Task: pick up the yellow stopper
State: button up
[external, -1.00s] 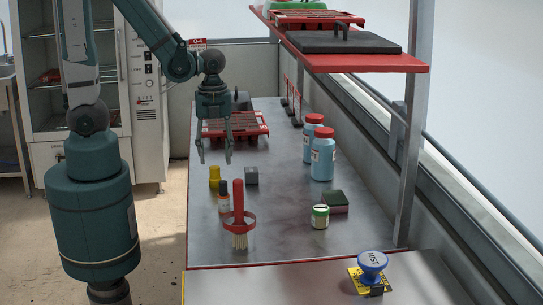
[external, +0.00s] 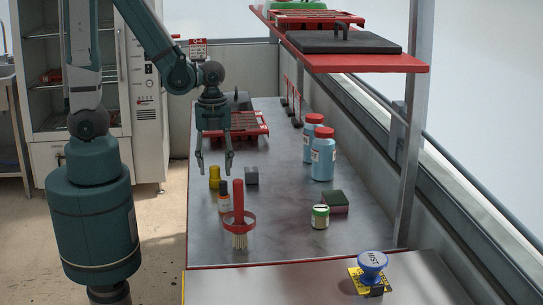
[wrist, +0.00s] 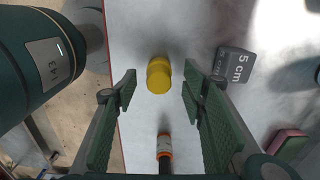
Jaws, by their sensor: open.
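The yellow stopper (external: 214,177) stands on the metal bench near its left edge. In the wrist view the yellow stopper (wrist: 158,75) lies between and a little beyond my two open fingers, touching neither. My gripper (external: 215,172) points down above the bench, its fingertips close over the stopper. In the wrist view my gripper (wrist: 158,85) is open and empty, with green ridged pads on both sides.
A grey cube (external: 251,176) stands right of the stopper. A small orange-capped bottle (external: 223,197) and a red-handled brush (external: 238,205) stand in front. Blue bottles (external: 322,158), a green-labelled jar (external: 320,217) and a sponge block (external: 335,202) stand farther right.

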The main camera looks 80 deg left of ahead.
aim_at(214, 167)
jog(key=shift+f+b, duration=0.6)
jog(key=shift+f, duration=1.2)
jog(key=c, duration=1)
